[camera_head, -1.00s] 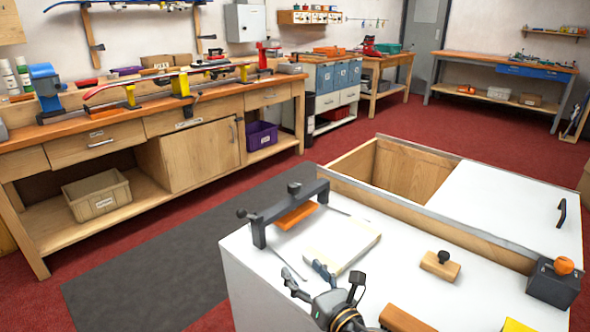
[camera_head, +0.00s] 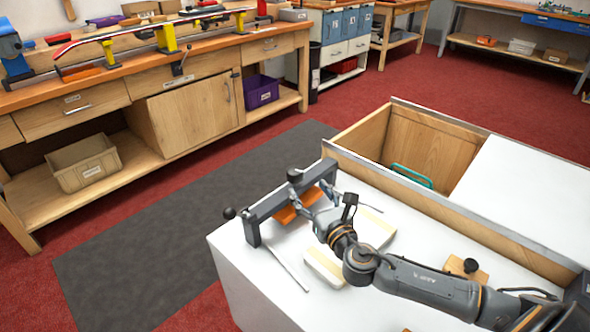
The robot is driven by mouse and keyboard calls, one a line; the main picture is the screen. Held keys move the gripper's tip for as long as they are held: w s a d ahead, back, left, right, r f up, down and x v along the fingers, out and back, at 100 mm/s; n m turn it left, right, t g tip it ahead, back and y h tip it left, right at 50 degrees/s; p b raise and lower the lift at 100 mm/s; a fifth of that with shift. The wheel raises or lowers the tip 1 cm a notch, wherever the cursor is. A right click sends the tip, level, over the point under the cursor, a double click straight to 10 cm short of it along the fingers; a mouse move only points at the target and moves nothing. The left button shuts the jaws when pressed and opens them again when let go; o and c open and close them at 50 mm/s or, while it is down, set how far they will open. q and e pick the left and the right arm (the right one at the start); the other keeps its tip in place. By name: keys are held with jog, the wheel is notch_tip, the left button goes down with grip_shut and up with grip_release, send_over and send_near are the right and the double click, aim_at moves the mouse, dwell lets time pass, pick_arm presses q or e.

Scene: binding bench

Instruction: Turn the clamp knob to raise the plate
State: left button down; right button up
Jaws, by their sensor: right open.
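The clamp (camera_head: 254,232) is a dark grey bridge frame at the far left of the white bench top. A dark knob (camera_head: 295,175) stands on its crossbar, and a black ball (camera_head: 229,213) sticks out at its left. The orange plate (camera_head: 287,214) hangs under the crossbar, partly hidden by my fingers. My right gripper (camera_head: 317,204) is open and empty, with its fingers close in front of the clamp, below and right of the knob. I cannot tell whether they touch the plate. My left gripper is out of view.
A pale block (camera_head: 378,226) lies under my right arm, partly hidden. A thin rod (camera_head: 288,268) lies near the bench's left edge. A wooden block with a black knob (camera_head: 471,267) sits to the right. An open compartment (camera_head: 430,145) behind holds something teal (camera_head: 411,176).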

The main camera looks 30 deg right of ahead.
aim_at(299, 176)
jog(key=w, duration=0.8)
jog(key=shift+d, duration=0.3)
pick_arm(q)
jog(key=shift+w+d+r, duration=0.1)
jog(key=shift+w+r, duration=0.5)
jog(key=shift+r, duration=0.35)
pick_arm(e)
jog(key=shift+w, duration=0.7)
pick_arm(q)
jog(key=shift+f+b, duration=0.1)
jog(key=shift+b, duration=0.2)
pick_arm(e)
jog(key=c, duration=1.2)
